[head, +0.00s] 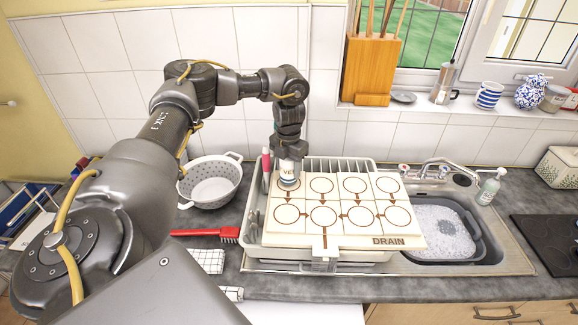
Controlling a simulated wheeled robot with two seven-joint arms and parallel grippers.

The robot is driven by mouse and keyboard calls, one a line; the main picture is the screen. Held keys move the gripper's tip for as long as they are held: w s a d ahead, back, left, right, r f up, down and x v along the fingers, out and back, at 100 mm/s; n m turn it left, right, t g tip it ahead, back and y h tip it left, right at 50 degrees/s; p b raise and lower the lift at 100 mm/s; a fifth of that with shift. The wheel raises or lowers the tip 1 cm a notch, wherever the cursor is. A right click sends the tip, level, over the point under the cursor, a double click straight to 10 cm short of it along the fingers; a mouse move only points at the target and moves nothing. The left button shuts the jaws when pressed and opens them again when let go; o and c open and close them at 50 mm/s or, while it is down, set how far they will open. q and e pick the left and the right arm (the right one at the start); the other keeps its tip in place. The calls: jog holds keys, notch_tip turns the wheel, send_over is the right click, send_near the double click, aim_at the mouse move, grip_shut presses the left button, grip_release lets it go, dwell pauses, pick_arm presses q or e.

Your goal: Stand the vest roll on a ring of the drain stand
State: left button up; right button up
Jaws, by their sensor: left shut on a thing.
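The drain stand (408,225) is a cream board marked DRAIN, with two rows of brown rings joined by arrows, lying over a white dish rack. My left gripper (289,162) points down at the stand's back left corner, shut on the vest roll (288,179). The roll is a small pale upright cylinder with a dark band and lettering partly readable as "VE". It is at the leftmost ring of the back row and covers that ring. I cannot tell whether its base touches the board. The other rings look empty. My right gripper is not in view.
A white colander (212,183) stands left of the rack (338,164). A red brush (229,234) and checked cloths (207,260) lie at the front left. A sink with a grey basin (480,243) of suds is at the right, with a tap (436,171) behind.

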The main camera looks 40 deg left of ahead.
pick_arm(q)
jog(key=shift+f, duration=0.55)
jog(key=o, duration=1.2)
jog(key=shift+c, duration=0.2)
jog(key=shift+r, duration=0.1)
jog(key=shift+r, duration=6.45)
